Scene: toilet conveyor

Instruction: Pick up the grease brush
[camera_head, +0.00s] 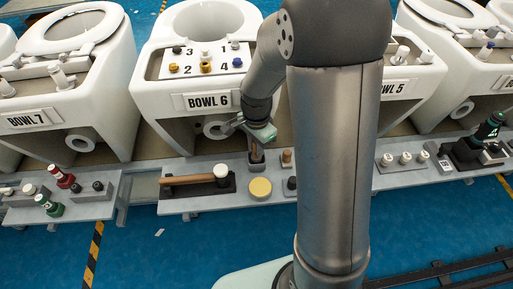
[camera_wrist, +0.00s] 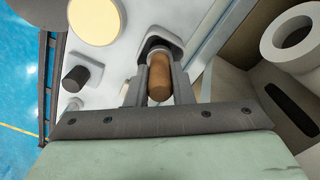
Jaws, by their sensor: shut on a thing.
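The grease brush shows in the wrist view as an upright brown wooden handle (camera_wrist: 160,78) over a pale holder with a dark rim (camera_wrist: 160,38). My gripper (camera_wrist: 160,85) is shut on this handle, one finger on each side. In the head view my gripper (camera_head: 257,147) reaches down over the holder (camera_head: 256,164) on the grey shelf in front of Bowl 6. The brush's lower end is hidden inside or behind the holder. I cannot tell whether it has lifted.
A wooden-handled tool with a white head (camera_head: 221,172) lies left on the shelf (camera_head: 205,204). A yellow disc (camera_head: 260,188), a black knob (camera_head: 291,183) and a small brown peg (camera_head: 287,156) stand close by.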

